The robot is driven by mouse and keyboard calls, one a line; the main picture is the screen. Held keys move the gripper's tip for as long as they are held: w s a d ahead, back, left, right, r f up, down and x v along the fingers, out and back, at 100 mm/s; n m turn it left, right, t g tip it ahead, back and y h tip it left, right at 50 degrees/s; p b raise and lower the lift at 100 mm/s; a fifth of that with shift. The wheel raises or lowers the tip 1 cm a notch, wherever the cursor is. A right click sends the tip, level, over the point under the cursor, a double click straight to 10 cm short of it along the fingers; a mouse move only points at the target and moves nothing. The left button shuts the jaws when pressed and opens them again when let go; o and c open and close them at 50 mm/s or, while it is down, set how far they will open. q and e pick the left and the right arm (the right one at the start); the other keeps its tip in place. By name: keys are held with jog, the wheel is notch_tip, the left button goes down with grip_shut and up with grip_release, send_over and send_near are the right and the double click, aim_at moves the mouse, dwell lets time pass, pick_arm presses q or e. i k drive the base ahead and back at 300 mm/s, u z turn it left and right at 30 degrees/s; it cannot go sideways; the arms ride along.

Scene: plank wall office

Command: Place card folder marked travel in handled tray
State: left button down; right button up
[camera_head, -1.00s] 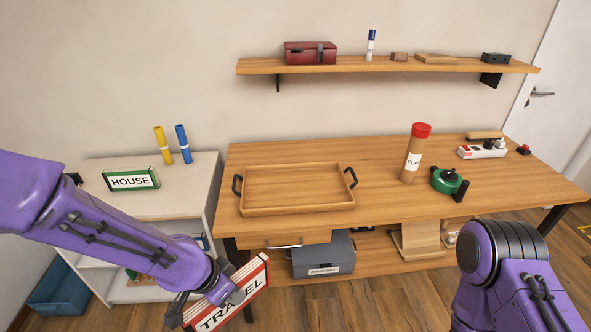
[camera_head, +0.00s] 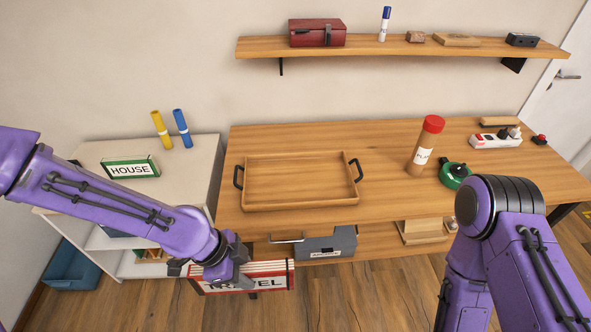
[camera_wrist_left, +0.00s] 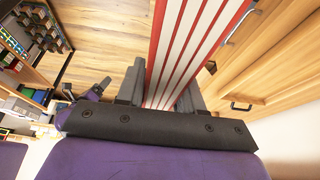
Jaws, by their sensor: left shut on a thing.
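The card folder marked travel (camera_head: 268,276) is red and white. My left gripper (camera_head: 225,272) is shut on it and holds it in front of the table's front edge, below the tabletop. The gripper covers part of its lettering. In the left wrist view the striped edge of the folder (camera_wrist_left: 195,45) stands between the two fingers of the left gripper (camera_wrist_left: 160,98). The handled tray (camera_head: 300,205) is wooden with two black handles. It lies empty on the left part of the table, beyond and above the folder. My right arm shows at the right, but its gripper is out of view.
A white cabinet at left bears a HOUSE folder (camera_head: 130,168) and yellow and blue tubes. A red-capped bottle (camera_head: 425,145) and a green round object (camera_head: 455,174) stand right of the tray (camera_head: 358,180). A grey box (camera_head: 328,243) sits under the table (camera_head: 390,200).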

aim_at(292, 180)
jog(key=z, duration=0.05)
jog(key=i, duration=1.4)
jog(key=z, duration=0.15)
